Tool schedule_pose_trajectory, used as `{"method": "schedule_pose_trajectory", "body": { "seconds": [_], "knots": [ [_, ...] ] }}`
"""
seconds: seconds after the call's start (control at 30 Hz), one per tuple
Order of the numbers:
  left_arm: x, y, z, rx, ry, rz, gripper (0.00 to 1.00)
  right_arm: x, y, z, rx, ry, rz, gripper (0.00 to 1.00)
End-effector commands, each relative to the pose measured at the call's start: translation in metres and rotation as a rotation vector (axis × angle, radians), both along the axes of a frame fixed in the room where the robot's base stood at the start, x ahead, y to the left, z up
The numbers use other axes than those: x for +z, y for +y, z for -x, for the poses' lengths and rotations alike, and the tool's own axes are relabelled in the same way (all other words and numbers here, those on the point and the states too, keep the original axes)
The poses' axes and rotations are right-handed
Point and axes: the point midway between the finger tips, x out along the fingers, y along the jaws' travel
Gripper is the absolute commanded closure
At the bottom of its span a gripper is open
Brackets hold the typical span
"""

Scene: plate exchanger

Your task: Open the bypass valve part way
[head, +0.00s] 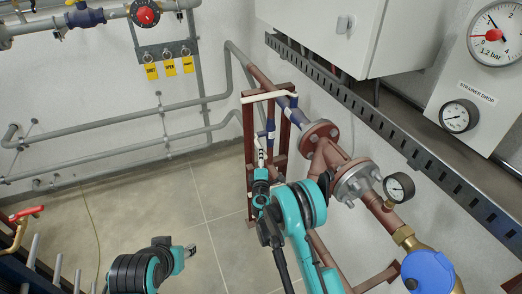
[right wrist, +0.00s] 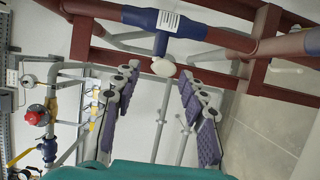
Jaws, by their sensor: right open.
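My right gripper (right wrist: 158,76) is open and shows its two grey-purple fingers spread in the right wrist view. In the head view it (head: 261,158) is at the dark red pipe frame, partly hidden by its own arm. Ahead, near the gap between the fingertips, is a blue fitting (right wrist: 170,22) with a white label, a short blue stem and a cream knob (right wrist: 163,67). The label is unreadable, and I cannot tell whether this is the bypass valve. A red round valve knob (head: 145,13) is at upper left. My left gripper (head: 190,251) is low in the head view; its jaws are unclear.
The dark red frame (head: 249,150) and flanged pipe (head: 354,181) stand close to my right arm. Yellow tags (head: 170,68) hang on the wall. A pressure gauge (head: 398,187) sits on the pipe. The tiled floor (head: 170,205) is mostly clear.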

Motion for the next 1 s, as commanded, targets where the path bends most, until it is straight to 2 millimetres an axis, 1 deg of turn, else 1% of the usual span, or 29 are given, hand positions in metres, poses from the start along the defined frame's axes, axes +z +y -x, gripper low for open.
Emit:
{"method": "schedule_pose_trajectory", "body": {
  "seconds": [0.03, 0.1, 0.2, 0.3, 0.43, 0.63, 0.67, 0.7, 0.8, 1.0],
  "knots": [
    [-0.005, 0.0, 0.0, 0.0, 0.0, 0.0, 0.58, -0.003, -0.001, -0.01, -0.001, 0.0, 0.0, 0.58],
    [-0.009, 0.0, 0.0, 0.0, 0.0, 0.0, 0.58, -0.003, -0.001, -0.021, 0.001, 0.0, 0.0, 0.58],
    [-0.012, 0.0, 0.0, 0.0, 0.0, 0.0, 0.58, -0.003, -0.002, -0.035, 0.001, 0.0, 0.0, 0.58],
    [-0.014, 0.0, 0.0, 0.0, 0.0, 0.0, 0.58, -0.002, -0.003, -0.043, 0.001, 0.0, 0.0, 0.58],
    [-0.015, 0.0, 0.0, 0.0, 0.0, 0.0, 0.58, -0.001, -0.004, -0.047, 0.001, 0.0, 0.0, 0.58],
    [-0.014, 0.0, 0.0, 0.0, 0.0, 0.0, 0.58, 0.0, -0.003, -0.047, 0.001, 0.0, 0.0, 0.58],
    [-0.014, 0.0, 0.0, 0.0, 0.0, 0.0, 0.58, 0.0, -0.003, -0.047, 0.001, 0.0, 0.0, 0.66],
    [-0.014, 0.0, 0.0, 0.0, 0.0, 0.0, 0.58, 0.0, -0.003, -0.047, 0.001, 0.0, 0.0, 0.76],
    [-0.014, 0.0, 0.0, 0.0, 0.0, 0.0, 0.58, 0.0, -0.003, -0.047, 0.001, 0.0, 0.0, 1.0],
    [-0.014, 0.0, 0.0, 0.0, 0.0, 0.0, 0.58, -0.001, -0.003, -0.047, 0.001, -0.002, -0.001, 1.0]
  ]
}}
